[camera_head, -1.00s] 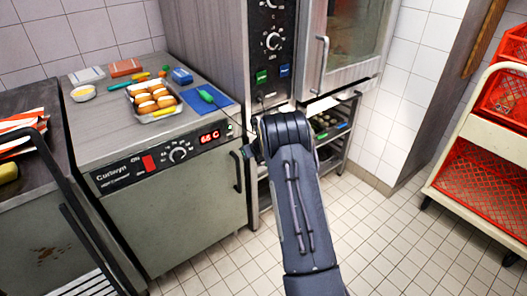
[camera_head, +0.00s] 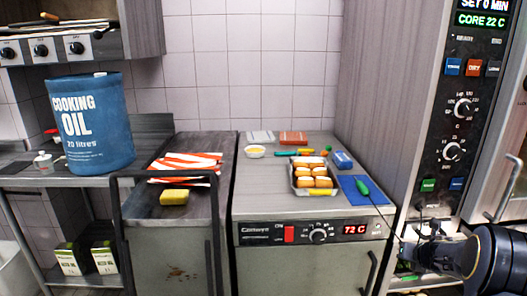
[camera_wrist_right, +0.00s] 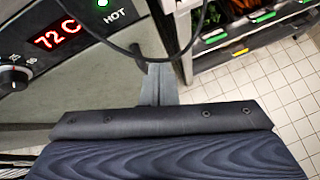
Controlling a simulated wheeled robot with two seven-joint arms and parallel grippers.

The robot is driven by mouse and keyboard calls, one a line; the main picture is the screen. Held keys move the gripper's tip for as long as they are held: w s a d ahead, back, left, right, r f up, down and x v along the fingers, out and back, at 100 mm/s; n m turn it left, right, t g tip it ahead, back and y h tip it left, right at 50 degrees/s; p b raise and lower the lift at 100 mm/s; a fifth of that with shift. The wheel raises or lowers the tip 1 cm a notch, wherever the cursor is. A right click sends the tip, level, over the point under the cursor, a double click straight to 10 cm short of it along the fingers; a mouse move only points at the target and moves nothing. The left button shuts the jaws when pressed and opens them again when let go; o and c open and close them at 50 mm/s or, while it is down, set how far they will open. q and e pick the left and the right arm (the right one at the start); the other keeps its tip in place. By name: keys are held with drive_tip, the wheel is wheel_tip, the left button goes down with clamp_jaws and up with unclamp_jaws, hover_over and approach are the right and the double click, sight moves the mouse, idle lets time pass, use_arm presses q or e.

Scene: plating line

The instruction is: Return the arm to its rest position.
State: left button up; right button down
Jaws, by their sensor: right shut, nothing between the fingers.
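My right arm comes in at the lower right of the head view, in front of the hot cabinet's right edge. Its gripper (camera_head: 407,250) is small and dark there, partly lost against the cabinet. In the right wrist view the gripper fingers (camera_wrist_right: 158,84) are shut with nothing between them, beside the front panel of the hot cabinet (camera_wrist_right: 70,85). A dark cable loops across that view near the fingers. My left gripper is not in view.
The hot cabinet (camera_head: 262,262) reads 72 C. A tall oven (camera_head: 418,130) stands right. A blue oil drum (camera_head: 92,125) stands left.

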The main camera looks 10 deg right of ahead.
drive_tip(key=s+a+r+m+h+p, duration=0.15)
drive_tip(key=s+r+m, duration=0.35)
drive_tip(key=r+m, duration=0.6)
drive_tip(key=s+a+r+m+p, duration=0.2)
drive_tip(key=s+a+r+m, duration=0.35)
drive_tip(key=s+m, duration=0.35)
drive_tip(key=s+a+m+g+y+p, duration=0.3)
drive_tip(key=s+a+m+y, duration=0.4)
drive_tip(key=s+a, duration=1.4)
drive_tip(key=a+m+g, duration=0.1)
drive_tip(key=a+m, duration=0.1)
drive_tip(key=m, duration=0.3)
drive_tip(key=shift+f+m, duration=0.2)
drive_tip(key=shift+m, duration=0.2)
